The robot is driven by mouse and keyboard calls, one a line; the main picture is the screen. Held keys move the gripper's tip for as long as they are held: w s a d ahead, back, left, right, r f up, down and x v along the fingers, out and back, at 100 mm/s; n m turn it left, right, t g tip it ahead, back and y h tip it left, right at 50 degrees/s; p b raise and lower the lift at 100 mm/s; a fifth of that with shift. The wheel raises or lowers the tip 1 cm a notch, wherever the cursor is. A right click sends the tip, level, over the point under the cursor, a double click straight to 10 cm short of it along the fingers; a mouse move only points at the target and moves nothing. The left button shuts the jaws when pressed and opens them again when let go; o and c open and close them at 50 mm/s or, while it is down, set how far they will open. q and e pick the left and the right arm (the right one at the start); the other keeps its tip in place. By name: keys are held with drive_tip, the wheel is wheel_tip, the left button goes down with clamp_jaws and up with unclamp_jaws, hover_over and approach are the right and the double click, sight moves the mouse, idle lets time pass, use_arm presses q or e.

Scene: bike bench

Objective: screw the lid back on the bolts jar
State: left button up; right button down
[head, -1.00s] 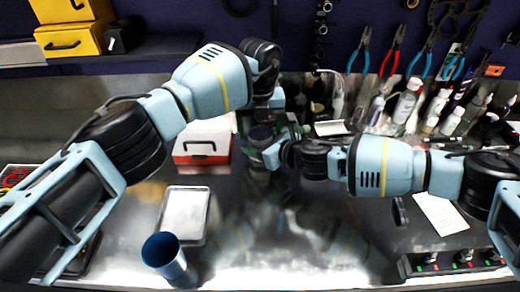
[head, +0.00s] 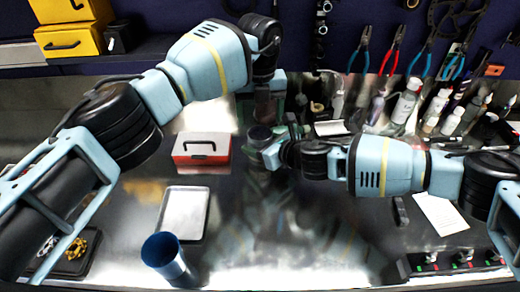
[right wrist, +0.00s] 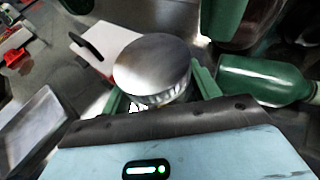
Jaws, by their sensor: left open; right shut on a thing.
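The bolts jar (right wrist: 150,101) stands upright between the green fingers of my right gripper (head: 268,145), which is shut on it. A round silver metal lid (right wrist: 155,65) sits on top of the jar in the right wrist view; in the head view the jar top (head: 260,132) looks dark. I cannot tell how tightly the lid is seated. My left gripper (head: 266,112) is open, just above and behind the jar, apart from the lid. Its fingertips are hard to make out in the head view. The jar's contents are mostly hidden by my right gripper.
A red and white box (head: 202,150) and a silver tray (head: 184,212) lie left of the jar. A blue cup (head: 165,256) stands at the front. Several bottles (head: 405,102) line the back right. A green bottle (right wrist: 262,80) shows beside the jar. The front middle is clear.

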sight(260, 133)
use_arm(q)
drive_tip(key=shift+r+n, duration=1.6)
drive_tip(key=shift+r, duration=0.1)
drive_tip(key=shift+f, duration=0.15)
drive_tip(key=shift+f, duration=3.9)
drive_tip(key=c, duration=1)
drive_tip(key=shift+m, duration=1.7)
